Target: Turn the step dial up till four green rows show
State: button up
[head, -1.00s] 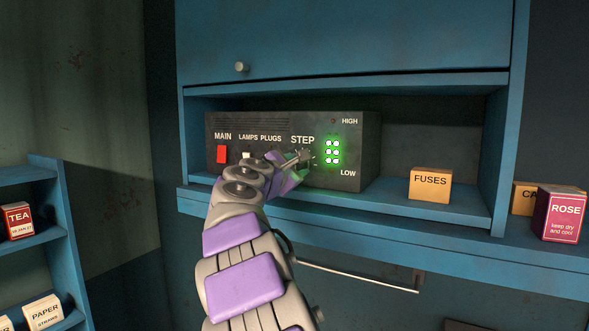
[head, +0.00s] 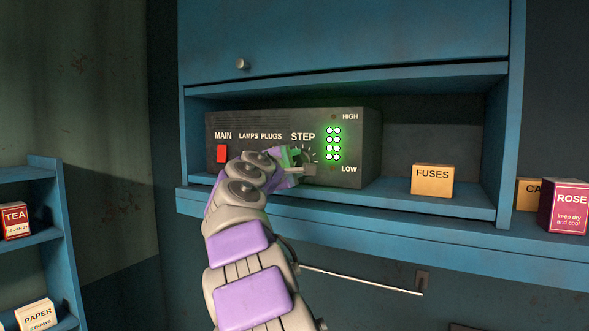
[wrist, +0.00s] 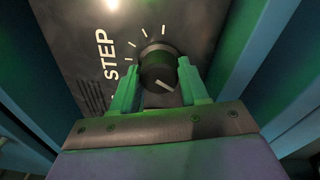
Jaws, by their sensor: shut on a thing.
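The dark control box (head: 365,125) stands on the blue shelf, with the STEP dial on its front face. The black round dial (wrist: 158,60) shows in the wrist view between my two green fingertips, with a white pointer line at its lower right and tick marks around it. My gripper (head: 297,160) is shut on the dial, one finger on each side. In the head view the gripper partly hides the dial. Several rows of paired green lamps (head: 333,144) are lit between HIGH and LOW. The small lamps above and below them are dark.
A red MAIN switch (head: 222,154) is on the box's left; the LAMPS and PLUGS switches are hidden by my arm. A FUSES box (head: 432,181) stands to the right on the shelf. A blue cabinet door (head: 350,40) closes the space above.

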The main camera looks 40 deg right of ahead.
jog(key=shift+d+f, duration=0.15)
jog(key=shift+f, duration=0.1)
jog(key=o, duration=1)
jog(key=shift+r, duration=0.15)
jog(key=shift+o, duration=0.2)
jog(key=b+v, duration=0.1)
jog(key=v, duration=1.6)
jog(key=shift+a+b, duration=0.4)
jog(key=shift+d, duration=0.1)
